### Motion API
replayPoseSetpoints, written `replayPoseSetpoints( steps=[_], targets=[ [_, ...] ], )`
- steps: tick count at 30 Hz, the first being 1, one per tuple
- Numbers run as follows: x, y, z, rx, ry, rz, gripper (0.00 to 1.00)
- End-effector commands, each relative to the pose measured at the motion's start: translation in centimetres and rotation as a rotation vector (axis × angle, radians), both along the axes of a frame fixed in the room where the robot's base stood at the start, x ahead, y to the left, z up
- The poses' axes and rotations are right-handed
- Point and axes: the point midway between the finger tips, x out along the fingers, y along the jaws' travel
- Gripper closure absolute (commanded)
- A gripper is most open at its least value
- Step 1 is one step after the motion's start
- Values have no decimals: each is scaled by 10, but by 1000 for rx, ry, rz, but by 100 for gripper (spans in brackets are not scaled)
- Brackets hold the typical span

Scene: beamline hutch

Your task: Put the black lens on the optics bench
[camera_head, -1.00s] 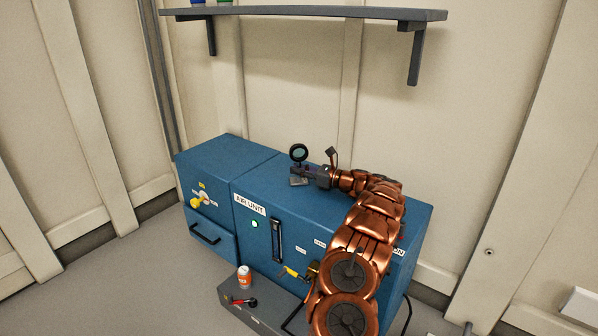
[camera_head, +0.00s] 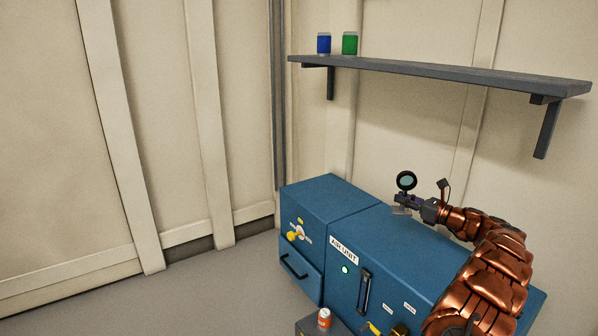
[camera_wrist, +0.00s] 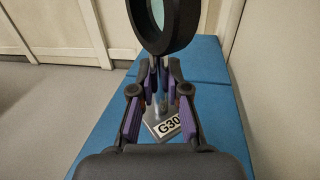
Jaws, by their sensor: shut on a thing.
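The black lens (camera_head: 406,181) is a round black ring with pale greenish glass on a thin post with a flat metal base. In the wrist view the lens (camera_wrist: 166,22) stands upright, and its base carries a label reading "G30", partly cut off by a finger. My gripper (camera_head: 411,200) is shut on the lens post above the blue cabinet. In the wrist view the purple-padded fingers of my gripper (camera_wrist: 159,92) close around the post from both sides. I cannot tell whether the base touches the cabinet top. No optics bench is recognisable in view.
The blue cabinet (camera_head: 395,237) labelled "AIR UNIT" stands against the back wall. A grey shelf (camera_head: 440,72) above it holds a blue can (camera_head: 324,43) and a green can (camera_head: 350,43). An orange can (camera_head: 324,319) stands low in front. Floor at left is clear.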

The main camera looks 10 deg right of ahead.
Motion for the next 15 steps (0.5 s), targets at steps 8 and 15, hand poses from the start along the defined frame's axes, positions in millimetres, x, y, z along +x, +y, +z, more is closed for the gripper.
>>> replayPoseSetpoints(
  steps=[8,15],
  targets=[
    [-4,16,-7,5,-1,3,100],
    [-14,60,-22,6,-2,27,100]
  ],
)
